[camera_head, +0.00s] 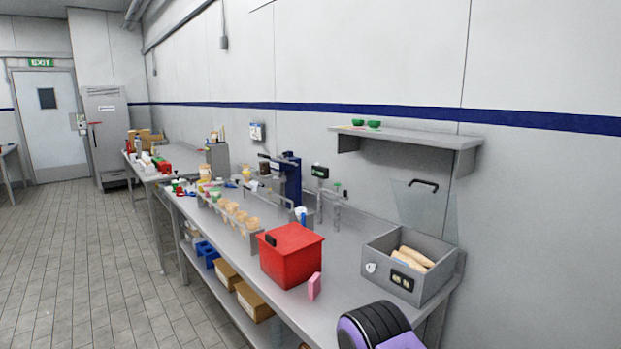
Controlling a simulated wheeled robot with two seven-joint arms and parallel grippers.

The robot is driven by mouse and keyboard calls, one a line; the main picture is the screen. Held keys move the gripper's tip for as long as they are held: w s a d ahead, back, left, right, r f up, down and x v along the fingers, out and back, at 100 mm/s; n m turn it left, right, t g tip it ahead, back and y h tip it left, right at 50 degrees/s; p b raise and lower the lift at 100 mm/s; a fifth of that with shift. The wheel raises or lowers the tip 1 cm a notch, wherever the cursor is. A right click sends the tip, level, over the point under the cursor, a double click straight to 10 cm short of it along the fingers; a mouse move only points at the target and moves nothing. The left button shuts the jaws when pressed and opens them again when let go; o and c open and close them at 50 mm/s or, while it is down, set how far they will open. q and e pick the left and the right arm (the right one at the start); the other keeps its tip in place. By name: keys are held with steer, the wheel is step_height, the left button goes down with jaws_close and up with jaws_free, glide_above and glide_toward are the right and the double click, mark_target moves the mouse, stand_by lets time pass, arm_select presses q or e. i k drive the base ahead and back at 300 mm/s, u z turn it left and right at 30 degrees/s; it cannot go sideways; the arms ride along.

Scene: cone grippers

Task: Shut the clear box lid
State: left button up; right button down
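The grey box (447,284) stands on the steel counter at the right, with tan elongated pieces (415,258) inside. Its clear lid (432,207) is open, standing up at the back of the box near the wall. A dark handle (423,185) is fixed near the top of the lid. The front of the box carries a small round pale fitting and a dark plate. A black and purple rounded part, which looks like a piece of my arm, shows at the bottom edge just in front of the box. Neither of my grippers shows.
A red box (291,256) stands left of the grey box, with a small pink block (314,286) beside it. A rack of cones (232,213) is farther left. A wall shelf (408,137) with green bowls (366,123) hangs above. Bare counter lies between the red and grey boxes.

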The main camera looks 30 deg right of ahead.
mark_target(435, 190)
steer(key=u, duration=0.5)
steer(key=i, duration=2.95)
steer(key=z, duration=3.6)
